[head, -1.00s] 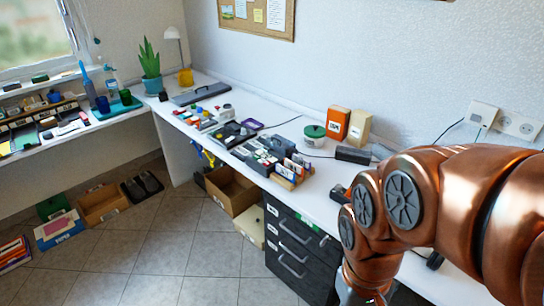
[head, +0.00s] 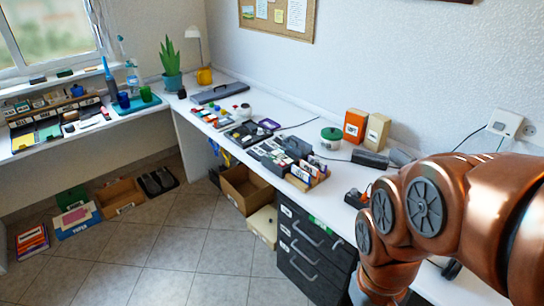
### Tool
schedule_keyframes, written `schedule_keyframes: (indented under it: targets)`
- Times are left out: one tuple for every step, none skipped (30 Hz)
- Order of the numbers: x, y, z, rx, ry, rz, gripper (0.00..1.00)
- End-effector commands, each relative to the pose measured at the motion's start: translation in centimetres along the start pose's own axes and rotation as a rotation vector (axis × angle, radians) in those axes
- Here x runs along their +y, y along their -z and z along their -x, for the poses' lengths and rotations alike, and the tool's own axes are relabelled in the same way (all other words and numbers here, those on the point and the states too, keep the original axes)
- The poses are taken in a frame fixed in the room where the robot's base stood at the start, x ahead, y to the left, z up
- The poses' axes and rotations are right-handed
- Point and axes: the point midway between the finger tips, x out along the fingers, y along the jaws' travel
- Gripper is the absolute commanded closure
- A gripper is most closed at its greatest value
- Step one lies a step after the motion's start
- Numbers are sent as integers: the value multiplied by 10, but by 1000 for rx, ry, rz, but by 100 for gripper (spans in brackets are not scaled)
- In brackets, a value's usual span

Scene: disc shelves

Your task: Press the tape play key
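A dark device (head: 245,134) lies on the long white desk, at the middle of the head view. A grey and black group of blocky items (head: 268,151) lies just right of it. I cannot tell which of these is the tape player, and no play key can be made out at this size. My copper-coloured arm fills the lower right, over the right part of the desk. Its lower end runs out of the bottom of the picture, so my gripper is not seen.
The white desk (head: 225,97) runs along the wall. An orange box (head: 355,125), a tan box (head: 377,131) and a green-lidded tub (head: 331,138) stand towards its back. Dark drawers (head: 307,255) and an open cardboard box (head: 240,187) are below. The tiled floor (head: 175,245) is clear at centre left.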

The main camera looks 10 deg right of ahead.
Motion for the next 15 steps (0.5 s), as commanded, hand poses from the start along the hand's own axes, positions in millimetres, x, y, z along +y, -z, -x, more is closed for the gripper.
schedule_keyframes:
  targets:
    - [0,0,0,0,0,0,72]
    - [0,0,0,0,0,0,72]
    - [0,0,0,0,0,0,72]
    - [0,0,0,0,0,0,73]
    - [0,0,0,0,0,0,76]
    - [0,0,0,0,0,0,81]
    - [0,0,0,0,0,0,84]
    - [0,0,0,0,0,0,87]
    - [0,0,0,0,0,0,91]
    - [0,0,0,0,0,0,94]
    - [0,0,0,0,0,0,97]
    - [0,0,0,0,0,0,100]
    - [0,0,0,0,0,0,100]
    - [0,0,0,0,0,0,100]
    - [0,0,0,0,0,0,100]
